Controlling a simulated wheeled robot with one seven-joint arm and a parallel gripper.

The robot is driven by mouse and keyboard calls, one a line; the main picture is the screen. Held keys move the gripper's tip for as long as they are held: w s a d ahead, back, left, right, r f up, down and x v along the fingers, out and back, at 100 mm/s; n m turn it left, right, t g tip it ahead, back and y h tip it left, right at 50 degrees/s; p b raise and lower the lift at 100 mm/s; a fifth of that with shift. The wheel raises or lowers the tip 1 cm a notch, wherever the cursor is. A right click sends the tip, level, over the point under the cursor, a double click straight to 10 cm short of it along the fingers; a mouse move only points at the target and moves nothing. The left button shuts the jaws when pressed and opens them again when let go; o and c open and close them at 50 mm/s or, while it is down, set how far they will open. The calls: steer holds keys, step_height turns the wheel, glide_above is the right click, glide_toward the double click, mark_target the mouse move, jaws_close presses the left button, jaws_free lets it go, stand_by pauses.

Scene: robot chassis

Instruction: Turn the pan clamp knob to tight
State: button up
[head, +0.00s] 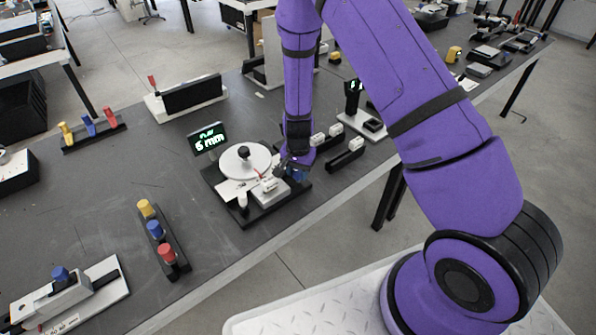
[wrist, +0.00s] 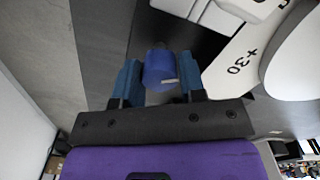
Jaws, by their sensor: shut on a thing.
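The blue round knob, apparently the pan clamp knob (wrist: 159,66), stands between my gripper's two blue finger pads in the wrist view. It has a short pale mark on its side. My gripper (wrist: 160,84) is shut on it, one pad on each side. In the head view my gripper (head: 296,168) is at the right front side of the device, and my wrist largely hides the knob there. The device has a round white pan (head: 235,160) with a black knob in its middle, on a black base.
A small display with green characters (head: 208,138) stands behind the pan. White switch blocks (head: 345,155) lie just right of my wrist. A strip with yellow, blue and red knobs (head: 158,240) is at the front left. The bench's front edge runs close below the device.

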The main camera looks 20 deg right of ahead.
mark_target(298, 171)
steer(key=shift+w, duration=0.1)
stand_by(0.4)
steer(key=o, duration=0.9)
step_height(298, 171, up, 11)
steer(key=shift+f, duration=0.1)
